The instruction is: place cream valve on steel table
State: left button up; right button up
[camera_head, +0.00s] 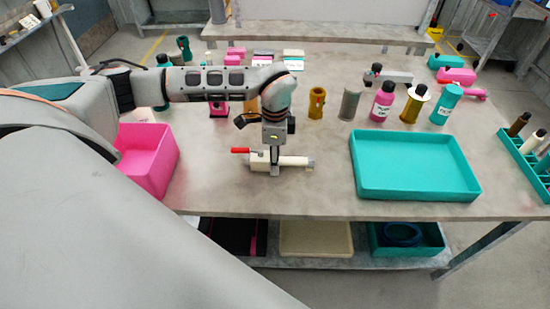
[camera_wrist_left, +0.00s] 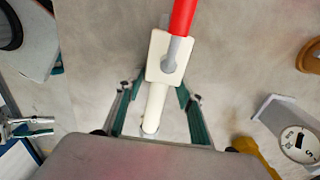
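The cream valve (camera_head: 296,162) with a red handle (camera_head: 240,150) lies on the steel table (camera_head: 330,203), near its front middle. It also shows in the left wrist view (camera_wrist_left: 157,104), its handle pointing up the picture. My left gripper (camera_head: 275,168) points down over the valve. In the left wrist view the two fingers of my left gripper (camera_wrist_left: 157,95) stand apart on either side of the cream stem, with gaps visible. Whether they touch the table cannot be told.
A pink bin (camera_head: 150,162) stands left of the valve and a teal tray (camera_head: 415,165) right of it. Several bottles and cylinders, including a pink bottle (camera_head: 382,104), stand behind. A teal rack (camera_head: 525,160) is at far right. Bare table lies between valve and tray.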

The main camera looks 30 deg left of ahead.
dwell(0.3)
pick_arm(q)
jog(key=shift+r, duration=0.25)
notch_tip(320, 180, up, 12)
jog(key=shift+f, duration=0.1)
dwell(0.7)
